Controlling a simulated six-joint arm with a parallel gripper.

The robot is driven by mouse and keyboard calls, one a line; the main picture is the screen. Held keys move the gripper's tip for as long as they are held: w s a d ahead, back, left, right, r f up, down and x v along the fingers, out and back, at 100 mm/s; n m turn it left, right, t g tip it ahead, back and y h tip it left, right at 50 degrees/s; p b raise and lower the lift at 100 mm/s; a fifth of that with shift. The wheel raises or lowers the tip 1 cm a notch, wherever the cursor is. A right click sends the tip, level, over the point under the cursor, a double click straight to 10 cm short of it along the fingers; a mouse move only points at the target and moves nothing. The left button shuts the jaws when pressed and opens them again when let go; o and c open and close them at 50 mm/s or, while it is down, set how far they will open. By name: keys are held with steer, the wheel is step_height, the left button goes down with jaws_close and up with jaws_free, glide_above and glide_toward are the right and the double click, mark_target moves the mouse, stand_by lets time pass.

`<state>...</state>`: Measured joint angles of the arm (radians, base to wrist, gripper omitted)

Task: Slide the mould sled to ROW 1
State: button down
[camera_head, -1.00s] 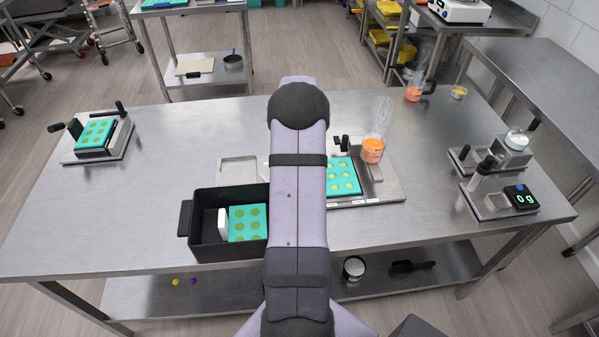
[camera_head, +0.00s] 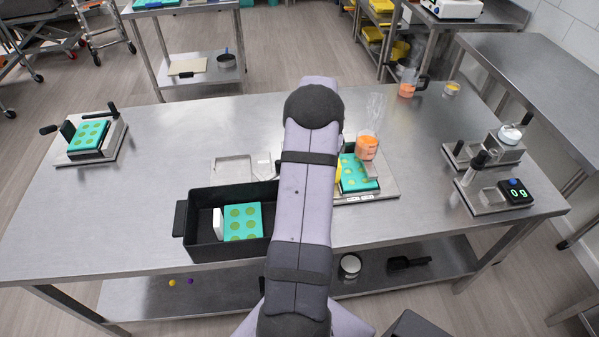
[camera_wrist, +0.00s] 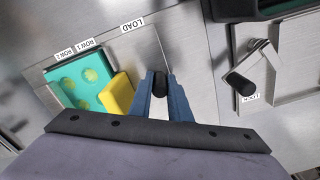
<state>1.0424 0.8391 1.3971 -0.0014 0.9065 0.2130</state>
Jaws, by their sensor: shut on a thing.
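The turquoise mould (camera_head: 355,172) with round cavities sits on the steel depositor base (camera_head: 372,196) right of my arm. In the wrist view the mould (camera_wrist: 82,80) lies at the left, beside the ROW 1 (camera_wrist: 83,46) and ROW 2 labels, with the LOAD label (camera_wrist: 132,25) farther along. A yellow block (camera_wrist: 118,95) stands at the mould's near end. My gripper (camera_wrist: 160,88) is shut on a black handle (camera_wrist: 160,82) beside the yellow block. My arm hides the gripper in the head view. The sled under the mould is mostly hidden.
A cup of orange liquid (camera_head: 367,146) stands over the mould's far right. A black bin (camera_head: 190,218) holding another mould is left of my arm. A latch lever (camera_wrist: 240,83) is right of my gripper in the wrist view. The left tabletop is partly clear.

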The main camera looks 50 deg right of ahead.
steer(key=shift+s+d, duration=0.55)
steer(key=shift+d, duration=0.05)
steer(key=c, duration=1.9)
jaws_free()
steer(key=shift+r, duration=0.15)
steer(key=shift+r+b, duration=1.15)
steer(key=shift+r, duration=2.45)
steer(key=shift+w+a, duration=0.1)
steer(key=shift+a, duration=0.05)
